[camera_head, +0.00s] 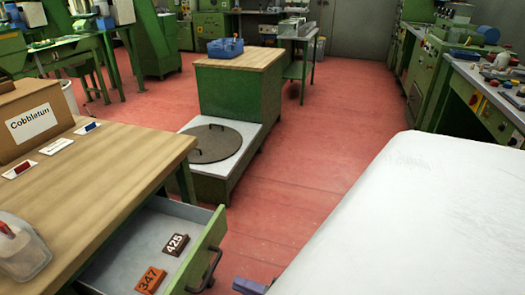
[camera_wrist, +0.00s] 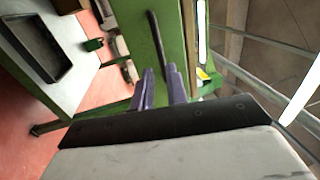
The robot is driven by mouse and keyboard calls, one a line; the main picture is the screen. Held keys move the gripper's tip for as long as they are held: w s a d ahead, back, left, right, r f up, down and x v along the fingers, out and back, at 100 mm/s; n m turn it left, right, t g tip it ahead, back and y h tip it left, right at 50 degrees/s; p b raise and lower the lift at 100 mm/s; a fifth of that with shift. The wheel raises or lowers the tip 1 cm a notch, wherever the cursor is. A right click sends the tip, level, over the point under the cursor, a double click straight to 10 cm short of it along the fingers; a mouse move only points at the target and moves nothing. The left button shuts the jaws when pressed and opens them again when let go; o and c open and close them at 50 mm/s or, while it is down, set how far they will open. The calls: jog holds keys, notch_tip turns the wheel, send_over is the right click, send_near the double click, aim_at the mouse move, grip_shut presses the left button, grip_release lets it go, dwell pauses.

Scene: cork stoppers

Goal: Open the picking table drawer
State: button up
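The picking table (camera_head: 120,150) has a wooden top and stands at the left in the head view. Its drawer (camera_head: 150,222) is pulled out, showing a pale grey inside. The green drawer front (camera_head: 205,240) carries a black bar handle (camera_head: 212,270). In the wrist view, the black handle (camera_wrist: 156,38) lies against a green panel beyond the fingertips. My gripper (camera_head: 250,287) shows purple at the bottom edge, right of the handle and apart from it. In the wrist view, my gripper's two purple fingers (camera_wrist: 160,75) have a narrow gap between them, with nothing held.
An orange 347 tag (camera_head: 150,281) and a brown 425 tag (camera_head: 176,244) lie in the drawer. On the tabletop are a Cobbletun box (camera_head: 30,122) and a clear scoop-like container (camera_head: 20,250). A low green platform (camera_head: 225,175) stands behind. Red floor (camera_head: 310,180) is open at centre.

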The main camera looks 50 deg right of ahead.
jog(key=v, duration=0.5)
jog(key=shift+r, duration=0.15)
dwell(0.3)
